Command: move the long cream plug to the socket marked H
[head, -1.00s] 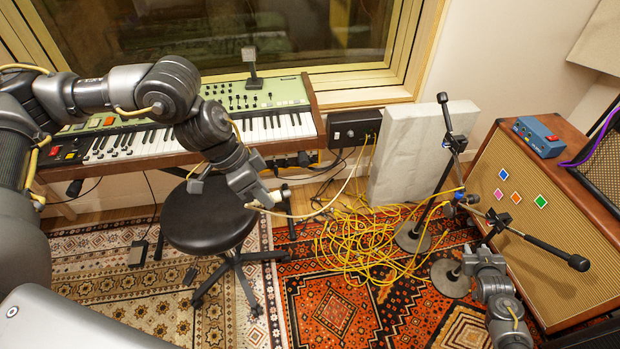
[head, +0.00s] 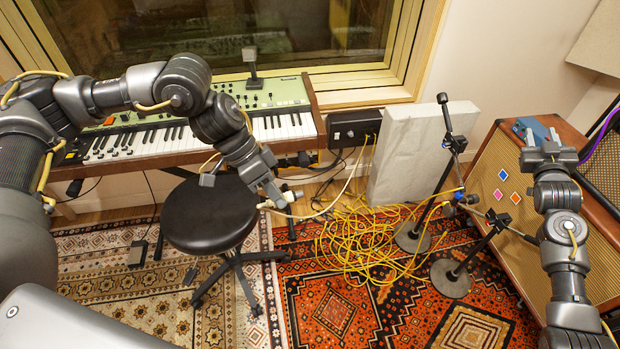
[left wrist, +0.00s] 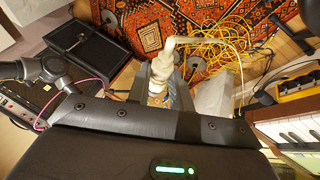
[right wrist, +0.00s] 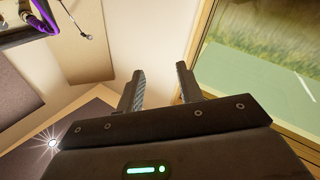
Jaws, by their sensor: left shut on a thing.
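The long cream plug (left wrist: 152,62) is between the fingers of my left gripper (left wrist: 160,88) in the left wrist view. In the head view the plug (head: 290,196) is small at the tip of my left gripper (head: 283,197), just right of the black stool seat. A cream cable (head: 335,198) trails from it to the right and up toward a black box (head: 355,128) on the wall. My right gripper (head: 546,143) is raised before the amp's top edge; in the right wrist view this gripper (right wrist: 160,88) is open and empty. I cannot make out a socket marked H.
The stool (head: 210,215) and keyboard (head: 190,130) stand near my left arm. Tangled yellow cables (head: 370,245) cover the rug. Mic stands (head: 450,278) stand before the amp (head: 510,215). A blue box (head: 530,127) sits on the amp. A pale panel (head: 405,155) leans by the wall.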

